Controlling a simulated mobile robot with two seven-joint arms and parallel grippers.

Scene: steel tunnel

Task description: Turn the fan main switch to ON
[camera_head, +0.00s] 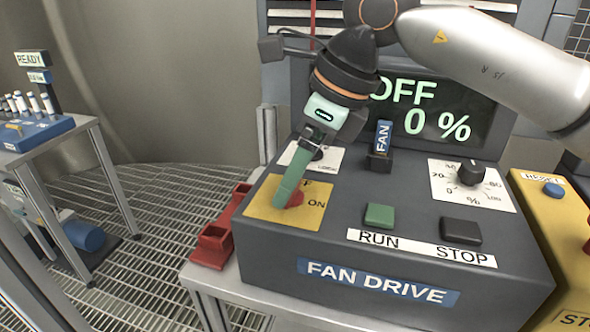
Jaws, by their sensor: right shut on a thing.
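The fan main switch (298,199) is a red knob on a yellow plate (259,207) at the left of the dark FAN DRIVE box (340,262). The word ON is printed at the plate's right; the other label is mostly hidden behind my fingers. My right gripper (286,197) reaches down from above with its green fingers shut on the red knob, covering much of it, so the knob's exact angle is hard to tell. The display (425,112) behind reads OFF and 0 %. My left gripper is not in view.
A blue FAN tag (384,136), a percent dial (470,173), a green RUN button (380,215) and a black STOP button (461,231) share the box top. Red trays (212,246) sit at its left. A yellow box (560,225) stands close on the right.

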